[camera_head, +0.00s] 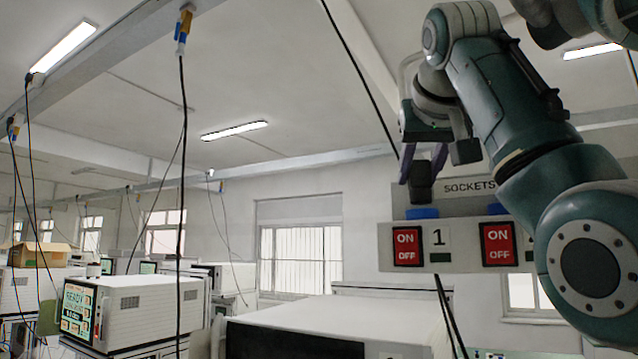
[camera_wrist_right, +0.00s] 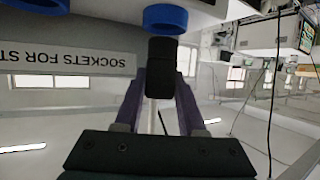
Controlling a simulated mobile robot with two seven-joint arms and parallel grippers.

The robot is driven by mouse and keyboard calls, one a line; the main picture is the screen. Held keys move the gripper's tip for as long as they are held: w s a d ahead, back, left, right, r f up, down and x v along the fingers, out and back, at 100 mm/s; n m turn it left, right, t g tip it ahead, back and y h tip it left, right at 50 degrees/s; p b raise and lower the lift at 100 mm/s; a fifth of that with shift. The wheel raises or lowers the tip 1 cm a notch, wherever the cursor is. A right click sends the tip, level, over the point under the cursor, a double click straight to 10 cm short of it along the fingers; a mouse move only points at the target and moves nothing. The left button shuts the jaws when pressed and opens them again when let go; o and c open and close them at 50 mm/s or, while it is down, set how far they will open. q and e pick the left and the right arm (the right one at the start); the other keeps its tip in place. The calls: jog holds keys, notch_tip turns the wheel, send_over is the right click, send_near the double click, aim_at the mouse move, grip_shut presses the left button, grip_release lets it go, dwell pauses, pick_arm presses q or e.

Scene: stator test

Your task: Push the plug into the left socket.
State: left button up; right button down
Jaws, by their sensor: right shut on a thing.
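The black plug (camera_head: 421,188) is held upright between the purple fingers of my right gripper (camera_head: 424,165). The left socket, a blue ring (camera_head: 422,213) on the panel by the number 1, is directly below the plug. In the right wrist view, which is upside down, the plug (camera_wrist_right: 162,65) lines up roughly with the blue ring (camera_wrist_right: 165,18). The plug's end is very close to the ring; I cannot tell whether they touch. My right gripper (camera_wrist_right: 160,92) also shows there, shut on the plug. My left gripper is out of view.
A second blue socket (camera_head: 497,209) is to the right, partly hidden by my right arm. Red ON/OFF switches (camera_head: 408,246) are on the panel front. A white cabinet (camera_head: 330,318) stands below, and a machine with a screen (camera_head: 130,308) is at left. Cables hang from the ceiling.

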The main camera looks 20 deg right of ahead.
jog(key=shift+f+b, duration=0.45)
jog(key=shift+f, duration=0.15)
jog(key=shift+f, duration=0.1)
dwell(0.5)
jog(key=shift+f+b, duration=0.5)
jog(key=shift+c, duration=2.1)
grip_release()
jog(key=shift+r, duration=0.1)
